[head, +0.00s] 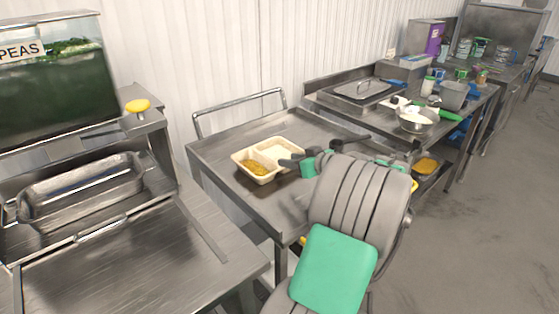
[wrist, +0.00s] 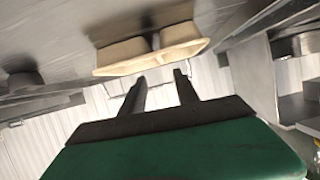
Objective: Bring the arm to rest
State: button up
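My arm, grey with green panels, reaches over the steel table from the lower right in the head view. My gripper (head: 291,163) is at the right side of a cream tray (head: 246,172) with compartments; in the head view I cannot tell whether it touches the tray. The tray (wrist: 150,62) shows beyond the fingertips.
The steel table (head: 225,145) under the tray is mostly bare. A pea hopper (head: 60,75) and a steel pan (head: 80,187) stand at left. A back-right counter holds a lidded container (head: 360,90), a bowl (head: 416,120) and bottles. Open floor (head: 480,230) lies at right.

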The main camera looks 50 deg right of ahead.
jog(key=shift+s+a+r, duration=0.1)
jog(key=shift+s+r, duration=0.15)
jog(key=shift+s, duration=0.4)
